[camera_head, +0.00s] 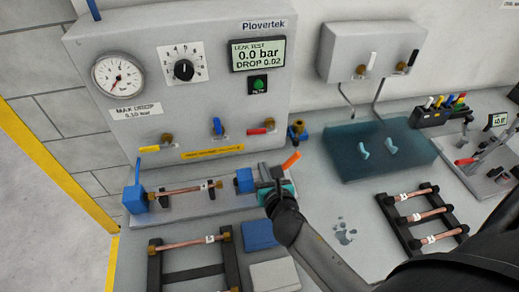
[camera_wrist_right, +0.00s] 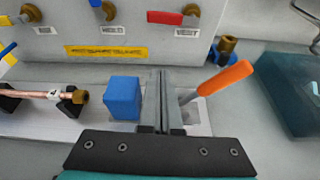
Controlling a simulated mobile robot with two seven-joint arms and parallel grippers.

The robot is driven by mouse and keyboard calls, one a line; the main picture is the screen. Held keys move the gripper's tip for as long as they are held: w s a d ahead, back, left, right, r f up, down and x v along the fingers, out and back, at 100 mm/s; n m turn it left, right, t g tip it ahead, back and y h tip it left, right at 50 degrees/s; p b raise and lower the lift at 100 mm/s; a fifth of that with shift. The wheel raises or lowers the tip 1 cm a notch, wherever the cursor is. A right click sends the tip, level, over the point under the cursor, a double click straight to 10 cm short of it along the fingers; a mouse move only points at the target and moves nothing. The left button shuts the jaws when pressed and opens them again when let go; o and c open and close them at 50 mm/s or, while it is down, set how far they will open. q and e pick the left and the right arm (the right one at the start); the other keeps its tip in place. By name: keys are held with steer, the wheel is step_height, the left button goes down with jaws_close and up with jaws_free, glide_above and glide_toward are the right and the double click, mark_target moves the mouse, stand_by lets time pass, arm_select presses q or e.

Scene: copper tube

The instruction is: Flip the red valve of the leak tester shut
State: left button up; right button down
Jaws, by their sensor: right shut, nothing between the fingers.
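The leak tester (camera_head: 200,100) is a grey panel marked Plovertek, with its display at 0.0 bar. Its red valve lever (camera_head: 258,131) lies roughly level, reaching left from a brass fitting; it also shows at the top of the right wrist view (camera_wrist_right: 165,17). My right gripper (camera_head: 266,175) is shut and empty, below and in front of the red lever and apart from it. In the wrist view its fingers (camera_wrist_right: 161,78) stand between a blue block (camera_wrist_right: 123,97) and an orange handle (camera_wrist_right: 222,77). My left gripper is not in view.
A blue-handled valve (camera_head: 217,127) and a yellow-handled valve (camera_head: 166,139) sit left of the red one. A copper tube (camera_head: 182,189) lies in the fixture below. A blue-green tank (camera_head: 350,160) and a rack of copper tubes (camera_head: 405,241) stand to the right.

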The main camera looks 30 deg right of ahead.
mark_target(261, 131)
steer(key=b+x, duration=0.2)
steer(key=x, duration=0.8)
steer(key=shift+w, duration=0.1)
arm_select(q)
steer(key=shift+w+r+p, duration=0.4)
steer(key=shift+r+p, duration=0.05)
steer(key=shift+p, duration=1)
arm_select(e)
steer(key=shift+s+d+r, duration=0.1)
steer(key=shift+r, duration=0.9)
steer(key=shift+s+r, duration=0.1)
steer(key=shift+r, duration=0.95)
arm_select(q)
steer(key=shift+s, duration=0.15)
arm_select(e)
steer(key=shift+w, duration=0.1)
